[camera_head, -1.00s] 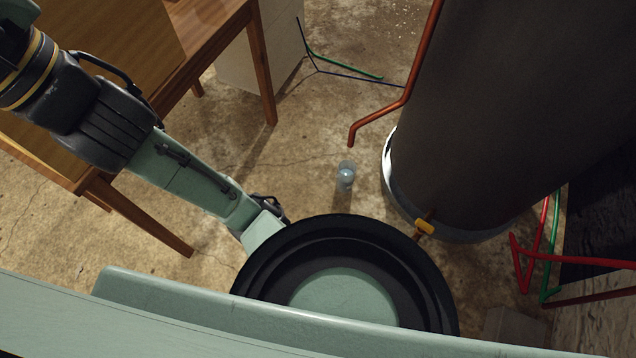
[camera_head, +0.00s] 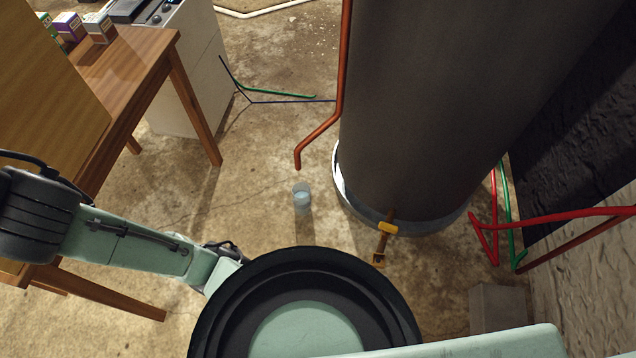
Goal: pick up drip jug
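The drip jug (camera_head: 302,197) is a small clear, bluish vessel standing on the concrete floor, below the open end of a copper pipe and left of the big dark tank. My arm reaches in from the left edge, and its end, with a small part of my gripper (camera_head: 232,252), shows at lower left of the jug. The gripper is apart from the jug. Its fingers are mostly hidden behind my arm and the round black part of my body, so I cannot see whether they are open.
The tank (camera_head: 420,120) has a drain valve with a yellow handle (camera_head: 388,228) near its base. The copper pipe (camera_head: 341,80) hangs above the jug. A wooden table (camera_head: 150,75) with small boxes stands at left. Red and green pipes (camera_head: 494,215) run at right. Floor around the jug is clear.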

